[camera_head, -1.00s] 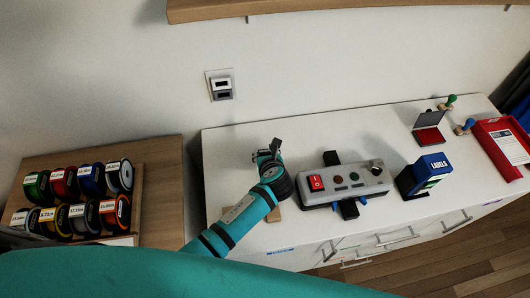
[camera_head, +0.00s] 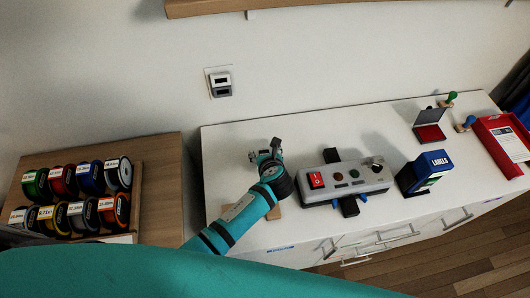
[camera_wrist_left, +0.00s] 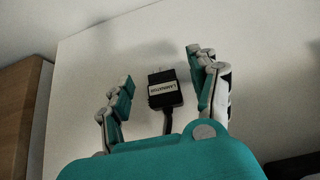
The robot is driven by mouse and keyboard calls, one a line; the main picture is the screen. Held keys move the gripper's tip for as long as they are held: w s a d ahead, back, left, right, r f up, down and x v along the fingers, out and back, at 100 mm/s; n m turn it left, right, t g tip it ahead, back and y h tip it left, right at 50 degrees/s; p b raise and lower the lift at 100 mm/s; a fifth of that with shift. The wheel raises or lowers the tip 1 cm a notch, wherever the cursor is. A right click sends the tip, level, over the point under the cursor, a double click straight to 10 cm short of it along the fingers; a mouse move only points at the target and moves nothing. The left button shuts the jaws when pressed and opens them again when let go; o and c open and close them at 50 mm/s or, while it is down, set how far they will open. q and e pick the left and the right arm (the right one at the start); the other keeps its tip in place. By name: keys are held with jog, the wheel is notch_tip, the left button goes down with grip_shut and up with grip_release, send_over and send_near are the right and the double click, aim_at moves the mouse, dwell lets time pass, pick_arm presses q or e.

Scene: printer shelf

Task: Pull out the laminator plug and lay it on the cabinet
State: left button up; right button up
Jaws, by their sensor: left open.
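The laminator plug (camera_wrist_left: 165,92) is black with a white "LAMINATOR" label. In the left wrist view it appears to lie on the white cabinet top (camera_wrist_left: 265,120), prongs pointing away from my gripper. Its dark cord runs back under the gripper. My left gripper (camera_wrist_left: 162,72) is open, with a finger on each side of the plug and a visible gap to both. In the head view the left gripper (camera_head: 264,152) is low over the left part of the cabinet (camera_head: 225,150), and I cannot make out the plug there. My right gripper is not in view.
A wall socket (camera_head: 219,82) is above the cabinet. A grey device with a red switch (camera_head: 345,184) stands right of my gripper, then a blue labels box (camera_head: 425,172), stamps and a red tray (camera_head: 500,148). Several spools stand on a wooden surface (camera_head: 160,185) at left.

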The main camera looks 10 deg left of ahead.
pick_arm(q)
jog(key=v, duration=1.2)
dwell(0.4)
